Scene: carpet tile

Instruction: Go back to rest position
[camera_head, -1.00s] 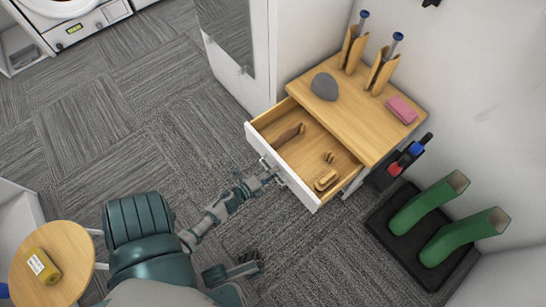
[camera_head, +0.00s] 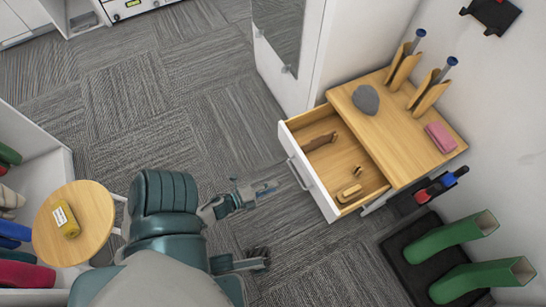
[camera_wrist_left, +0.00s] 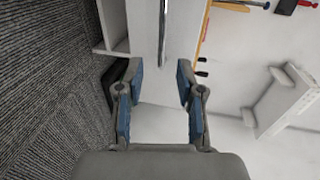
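My left gripper (camera_head: 268,189) is over the carpet, left of the pulled-out drawer (camera_head: 303,174) and clear of its handle. In the left wrist view its two blue-padded fingers (camera_wrist_left: 155,92) stand apart with nothing between them. The white drawer front and metal handle (camera_wrist_left: 164,30) show beyond the fingertips. My right gripper (camera_head: 262,260) is low over the carpet, below the left one in the head view. It is small and dark there, and whether it is open or shut is unclear.
The open drawer holds a brown brush (camera_head: 320,142) and a wooden brush (camera_head: 350,193). A grey stone-like object (camera_head: 366,99) and pink sponge (camera_head: 440,138) lie on the cabinet top (camera_head: 405,145). Green boots (camera_head: 452,236) stand lower right. A round stool (camera_head: 92,211) stands left. Carpet above is clear.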

